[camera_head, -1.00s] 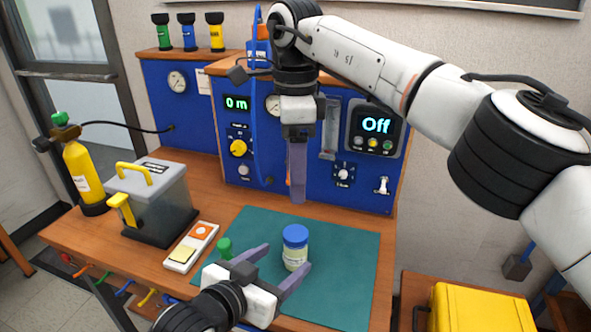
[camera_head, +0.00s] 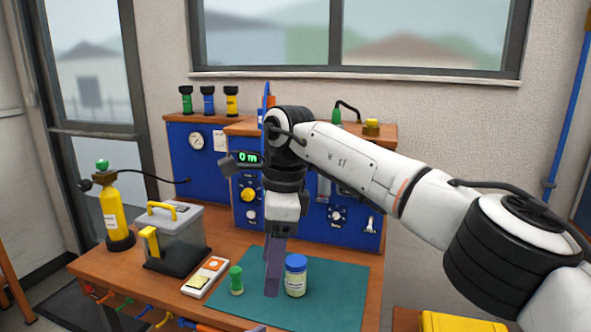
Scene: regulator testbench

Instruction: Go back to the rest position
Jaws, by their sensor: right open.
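My right gripper (camera_head: 272,287) hangs downward in front of the bench panel, over the teal mat (camera_head: 335,290). Its fingers show edge-on, one behind the other, and it is open with nothing seen in it. A jar (camera_head: 295,276) with a blue lid and pale label stands upright on the mat, just right of the fingers in the picture. A small green bottle (camera_head: 237,281) stands to their left. My left gripper is out of view.
A grey box (camera_head: 180,235) with yellow handles, a yellow cylinder (camera_head: 112,215) and a white two-button box (camera_head: 205,277) are left. A yellow case (camera_head: 455,322) is lower right.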

